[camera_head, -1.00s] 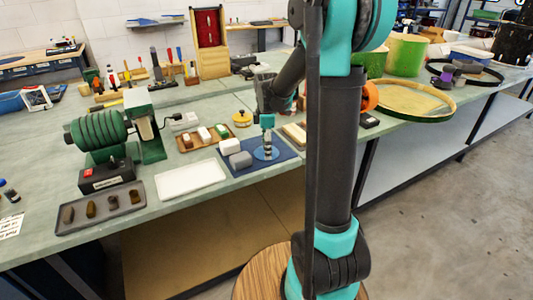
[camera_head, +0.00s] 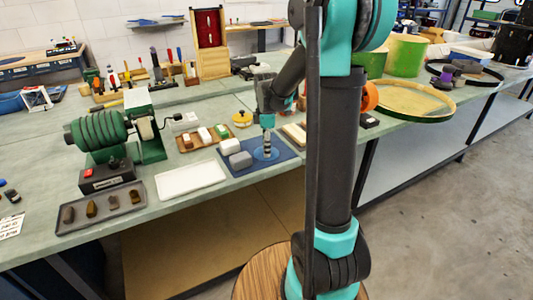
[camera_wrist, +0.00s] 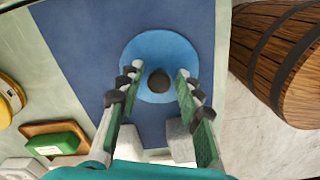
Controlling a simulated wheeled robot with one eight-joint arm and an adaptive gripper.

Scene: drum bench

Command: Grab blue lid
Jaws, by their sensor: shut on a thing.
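The blue lid (camera_wrist: 183,55) is a round light-blue disc with a dark central knob (camera_wrist: 159,81), lying on a dark blue mat (camera_wrist: 80,40). My gripper (camera_wrist: 154,76) is over it with one finger on each side of the knob, shut on it. In the head view the lid (camera_head: 258,157) is partly hidden by my gripper (camera_head: 267,152), which points straight down at it. I cannot tell whether the lid is lifted off the mat.
Grey and white blocks (camera_head: 240,160) stand just left of the lid. A brown tray (camera_head: 186,145) with small blocks and a yellow round object (camera_head: 242,118) are nearby. A wooden barrel (camera_wrist: 285,60) shows right of the mat in the wrist view.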

